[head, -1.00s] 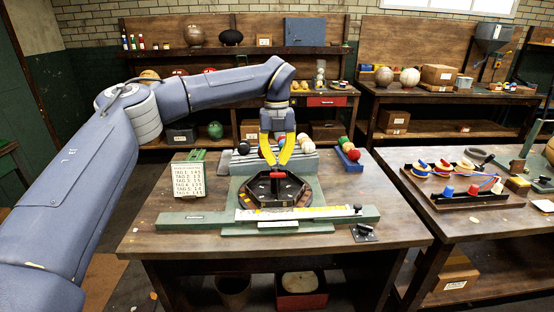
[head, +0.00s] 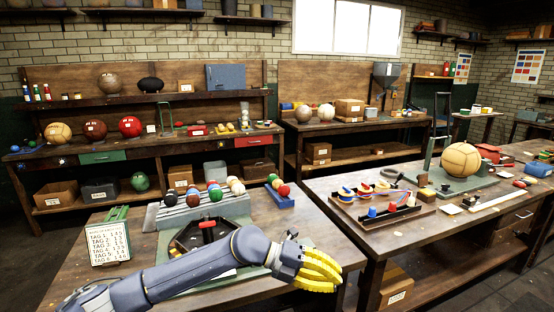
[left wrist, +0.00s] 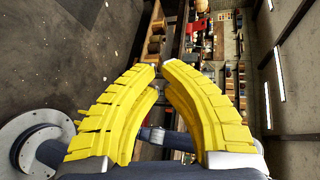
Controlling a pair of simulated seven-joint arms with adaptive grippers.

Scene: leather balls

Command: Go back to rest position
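My left arm (head: 205,268) reaches in low across the front of the near workbench. Its left gripper (head: 336,268), with yellow ribbed fingers, points right, beyond the bench's right front corner. In the left wrist view the fingertips (left wrist: 159,66) come almost together with nothing between them, so the gripper is shut and empty. My right gripper is in neither view. The black hexagonal tray with a red-topped handle (head: 207,226) sits on the near bench, partly hidden behind my arm.
Near the tray are a tag board (head: 108,241), a ball rack (head: 205,206) and a blue block with balls (head: 280,192). The right bench holds a wooden tray (head: 345,205) and a large tan leather ball (head: 460,160). Dark floor (head: 300,305) shows between the benches.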

